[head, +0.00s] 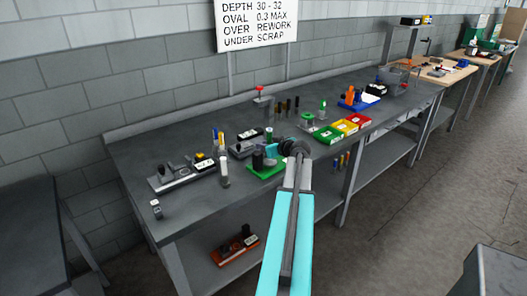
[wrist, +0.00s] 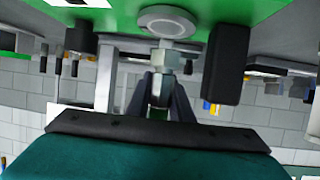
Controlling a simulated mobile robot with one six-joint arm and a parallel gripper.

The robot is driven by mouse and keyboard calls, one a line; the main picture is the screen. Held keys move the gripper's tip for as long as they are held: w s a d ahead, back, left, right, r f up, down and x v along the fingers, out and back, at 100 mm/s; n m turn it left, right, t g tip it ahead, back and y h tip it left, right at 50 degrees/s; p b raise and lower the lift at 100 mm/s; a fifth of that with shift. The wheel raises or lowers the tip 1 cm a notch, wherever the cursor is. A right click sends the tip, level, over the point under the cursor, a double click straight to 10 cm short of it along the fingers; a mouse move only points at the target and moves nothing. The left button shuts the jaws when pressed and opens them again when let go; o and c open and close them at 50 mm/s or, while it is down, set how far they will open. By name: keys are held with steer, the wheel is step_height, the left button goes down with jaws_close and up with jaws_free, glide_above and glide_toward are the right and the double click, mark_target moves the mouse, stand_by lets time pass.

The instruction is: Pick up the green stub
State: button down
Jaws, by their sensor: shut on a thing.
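My gripper (wrist: 160,90) is shut on the green stub (wrist: 157,113). In the wrist view a little green shows between the dark fingers, and a metal hex fitting (wrist: 164,58) extends from them towards a round grey seat on the green board (wrist: 285,12). Whether the fitting touches the seat I cannot tell. In the head view my gripper (head: 270,150) is low over the green board (head: 262,171), and the held stub is too small there to make out.
A black post (wrist: 226,64) stands close beside the gripper. On the grey bench (head: 190,212) are a grey fixture (head: 182,177) at left, green, yellow and red bins (head: 345,127) at right, and a blue tray (head: 360,103) beyond. The bench's front left is mostly clear.

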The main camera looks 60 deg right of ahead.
steer(key=s+a+r+b, duration=0.1)
steer(key=s+a+b, duration=0.1)
steer(key=s, duration=0.5)
steer(key=s+a+r+b, duration=0.1)
steer(key=s+a+b, duration=0.1)
steer(key=s+b, duration=0.3)
steer(key=s, duration=0.3)
steer(key=shift+s+a+r, duration=0.15)
steer(key=shift+a+r, duration=0.05)
steer(key=shift+a, duration=0.2)
